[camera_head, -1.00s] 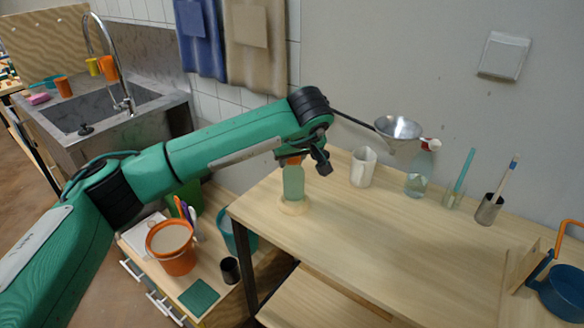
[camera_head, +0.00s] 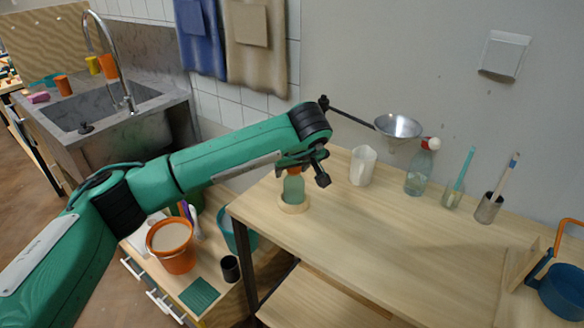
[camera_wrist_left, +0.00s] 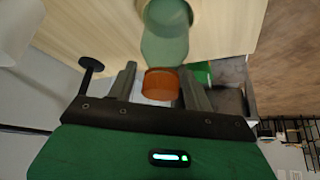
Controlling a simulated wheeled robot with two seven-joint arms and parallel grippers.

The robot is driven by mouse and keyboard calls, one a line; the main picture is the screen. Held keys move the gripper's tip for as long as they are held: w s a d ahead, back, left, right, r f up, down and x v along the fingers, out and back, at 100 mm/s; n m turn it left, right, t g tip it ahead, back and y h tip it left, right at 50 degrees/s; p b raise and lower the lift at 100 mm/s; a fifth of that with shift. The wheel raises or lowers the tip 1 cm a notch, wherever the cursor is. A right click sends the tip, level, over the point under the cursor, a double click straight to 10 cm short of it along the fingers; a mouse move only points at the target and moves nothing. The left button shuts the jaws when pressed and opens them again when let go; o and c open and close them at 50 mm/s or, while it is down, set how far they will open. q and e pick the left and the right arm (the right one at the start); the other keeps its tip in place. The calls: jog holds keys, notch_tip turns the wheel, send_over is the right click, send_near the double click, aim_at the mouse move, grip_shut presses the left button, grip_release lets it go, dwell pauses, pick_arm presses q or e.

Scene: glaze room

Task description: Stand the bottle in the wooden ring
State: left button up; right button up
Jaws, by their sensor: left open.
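The green bottle (camera_head: 293,189) with an orange cap stands upright in the wooden ring (camera_head: 294,209) at the left end of the table. The ring's front rim hides the bottle's base. My left gripper (camera_head: 303,172) is open at the top of the bottle, partly hidden by its own arm. In the left wrist view, the orange cap (camera_wrist_left: 161,84) lies between the two spread fingers, and the green bottle body (camera_wrist_left: 165,42) extends beyond them. My right gripper is not in view.
A white pitcher (camera_head: 362,166), a clear spray bottle (camera_head: 418,176) and brush cups stand along the table's back. A metal funnel (camera_head: 398,126) is held on an arm above them. The table's middle is clear. An orange bucket (camera_head: 171,246) stands on the lower cabinet at left.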

pick_arm(q)
jog(key=shift+r, duration=0.1)
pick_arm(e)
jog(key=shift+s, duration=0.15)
pick_arm(q)
jog(key=v, duration=0.2)
jog(key=shift+s+d+r, duration=0.1)
jog(key=shift+s+r, duration=0.05)
jog(key=shift+r, duration=0.2)
jog(key=b+v, duration=0.1)
jog(key=v, duration=0.8)
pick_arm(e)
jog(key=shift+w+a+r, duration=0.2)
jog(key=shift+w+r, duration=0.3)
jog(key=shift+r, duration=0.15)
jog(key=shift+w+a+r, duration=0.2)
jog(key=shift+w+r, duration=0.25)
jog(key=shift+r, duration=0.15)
pick_arm(q)
jog(key=shift+s, duration=0.15)
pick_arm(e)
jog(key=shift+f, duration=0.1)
